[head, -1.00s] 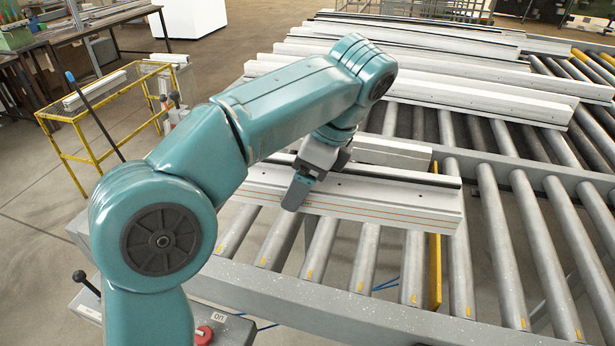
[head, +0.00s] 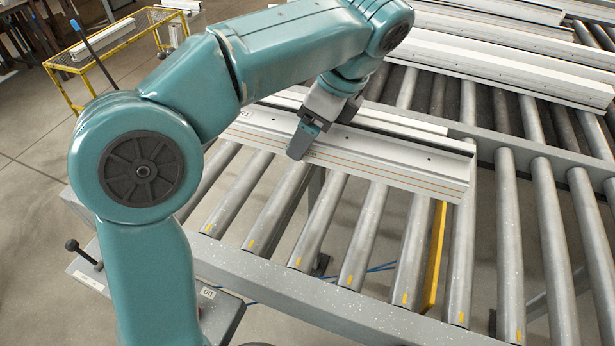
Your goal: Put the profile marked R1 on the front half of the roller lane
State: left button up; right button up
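A long pale profile (head: 390,172) with thin orange lines along its front face lies across the rollers of the near lane (head: 318,225). A small dark mark shows near its left end, too small to read surely. My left gripper (head: 318,128) is down at this profile, left of its middle. One dark finger lies over its front face; the other is mostly hidden behind the wrist, so its grip is unclear. Another pale profile (head: 405,122) lies close behind. My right gripper is not in view.
More pale profiles (head: 510,72) lie on the rollers farther back. A grey rail (head: 330,297) edges the lane in front, and a yellow bar (head: 436,255) stands between rollers. The front rollers are bare. A yellow frame (head: 85,68) stands at the left.

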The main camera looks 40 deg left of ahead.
pick_arm(q)
notch_tip(320, 180, down, 17)
jog(key=shift+s+b, duration=0.4)
jog(key=shift+s, duration=0.05)
jog(key=o, duration=1.5)
jog(key=shift+w+f, duration=0.15)
jog(key=shift+w, duration=0.05)
jog(key=v, duration=1.2)
jog(key=shift+s+r+p, duration=0.2)
jog(key=shift+p, duration=0.1)
jog(key=shift+w, duration=0.1)
